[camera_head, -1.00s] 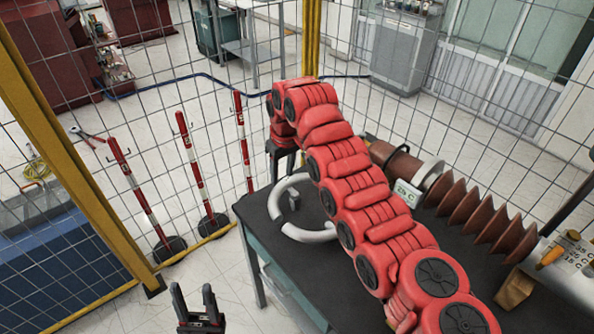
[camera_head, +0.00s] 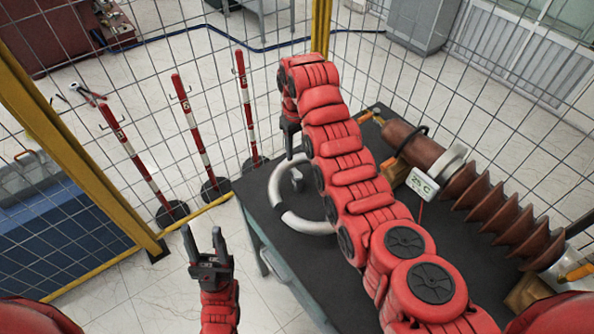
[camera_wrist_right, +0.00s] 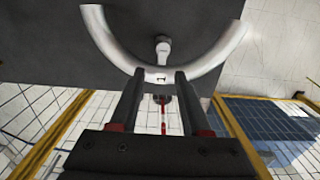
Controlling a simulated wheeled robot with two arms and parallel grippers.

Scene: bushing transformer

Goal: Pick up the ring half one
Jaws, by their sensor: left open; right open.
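The ring half one, a pale grey-white curved piece (camera_head: 306,224), lies on the dark table top. The right arm hides part of it in the head view. In the right wrist view its arc (camera_wrist_right: 110,44) curves across just beyond the fingertips. My right gripper (camera_wrist_right: 160,74) is open, with its two dark fingers at the near edge of the arc and nothing held between them. My left gripper (camera_head: 202,236) is open and empty, left of the table.
A small grey fitting (camera_head: 296,178) sits inside the arc. A brown ribbed bushing (camera_head: 490,205) with a white label (camera_head: 422,184) lies at the table's right. Red-and-white posts (camera_head: 193,125) and a wire fence stand beyond the table. Bare table top (camera_head: 262,215) shows left of the ring.

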